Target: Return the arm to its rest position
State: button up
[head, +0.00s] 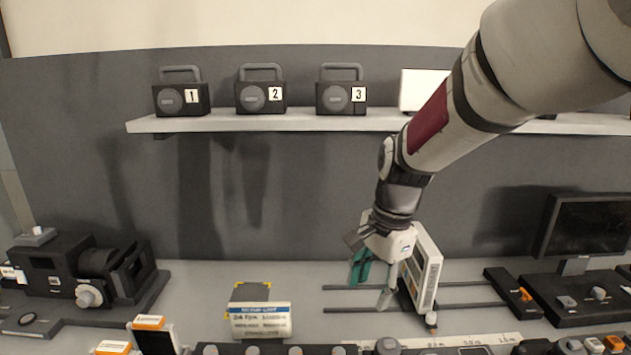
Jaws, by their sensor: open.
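My gripper (372,274) hangs at the end of my arm, which comes down from the upper right in the head view. Its teal-padded fingers point downward and are apart, with nothing seen between them. It is above the bench, close beside a white, upright panel-like device (425,270) on two dark rails. The gripper overlaps part of this device, and I cannot tell whether they touch.
A shelf (290,123) holds black boxes numbered 1 (181,98), 2 (260,95) and 3 (341,95). A projector-like machine (85,272) stands left, a monitor (585,228) right. A labelled box (261,320) sits front centre. Bench (200,285) between is partly clear.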

jog(key=s+d+r+n+t, duration=0.1)
jog(key=s+d+r+n, duration=0.2)
jog(key=s, duration=0.4)
jog(key=s+d+r+n+t+h, duration=0.1)
jog(key=s+d+r+n+t, duration=0.1)
jog(key=s, duration=0.5)
jog(key=s+d+r+n+t, duration=0.1)
jog(key=s+d+r+n, duration=0.3)
jog(key=s+r+n, duration=0.1)
jog(key=shift+s+r+n+t, duration=0.25)
jog(key=shift+s+n+t, duration=0.15)
jog(key=shift+s+n, duration=0.5)
jog(key=shift+s, duration=0.1)
